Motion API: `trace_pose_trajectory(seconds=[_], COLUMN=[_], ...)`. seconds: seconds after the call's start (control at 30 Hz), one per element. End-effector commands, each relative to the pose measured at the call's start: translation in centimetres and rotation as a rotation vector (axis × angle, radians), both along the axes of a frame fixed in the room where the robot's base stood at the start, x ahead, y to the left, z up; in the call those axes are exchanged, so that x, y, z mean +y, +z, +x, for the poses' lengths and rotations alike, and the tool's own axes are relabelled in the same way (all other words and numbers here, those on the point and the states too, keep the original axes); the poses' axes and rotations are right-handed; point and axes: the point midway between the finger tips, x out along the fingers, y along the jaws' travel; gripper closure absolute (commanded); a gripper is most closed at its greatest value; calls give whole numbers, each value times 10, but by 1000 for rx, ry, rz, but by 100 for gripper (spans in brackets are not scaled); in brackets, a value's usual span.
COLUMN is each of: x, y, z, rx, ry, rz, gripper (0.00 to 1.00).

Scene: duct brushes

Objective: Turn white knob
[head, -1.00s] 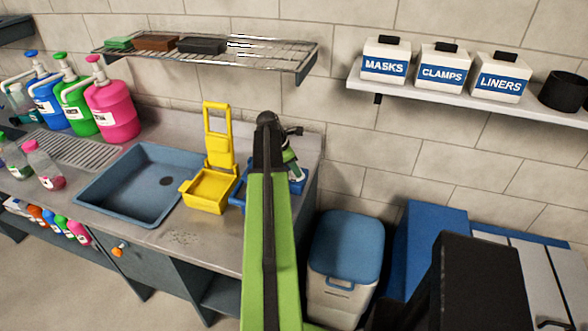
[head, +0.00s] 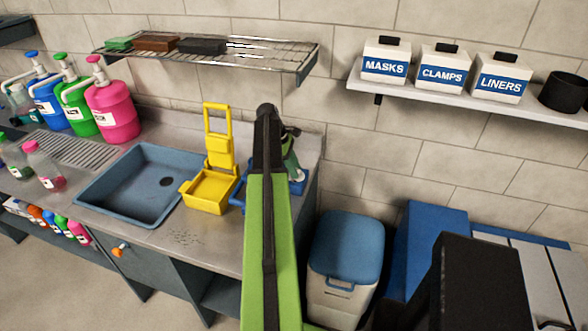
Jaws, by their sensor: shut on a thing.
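My lime-green arm reaches up from the bottom centre in the head view to a dark end over the right end of the counter. My gripper (head: 290,133) shows only as dark parts just right of that end. Its fingertips are not clear. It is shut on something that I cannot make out. Just below it is a green piece (head: 291,164), partly hidden by my arm. A small white part (head: 299,175) shows beside its foot, and I cannot tell whether it is the white knob. No other white knob can be made out.
A yellow caddy (head: 211,190) stands left of my arm, next to a blue sink (head: 96,196). A wire shelf (head: 270,52) hangs above. A blue-lidded bin (head: 346,240) stands right of the counter. A wall shelf (head: 430,99) holds labelled boxes.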

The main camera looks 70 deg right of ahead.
Motion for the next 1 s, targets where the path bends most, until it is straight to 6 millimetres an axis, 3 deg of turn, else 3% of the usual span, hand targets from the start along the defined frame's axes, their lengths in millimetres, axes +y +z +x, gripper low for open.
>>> trace_pose_trajectory(seconds=[0.47,0.5,0.63,1.0], x=[0,0,0,0], y=[0,0,0,4], z=[0,0,0,1], rx=[-1,-1,0,0], ry=[-14,-14,-13,-12], rz=[1,1,1,0], gripper=[100,63,46,45])
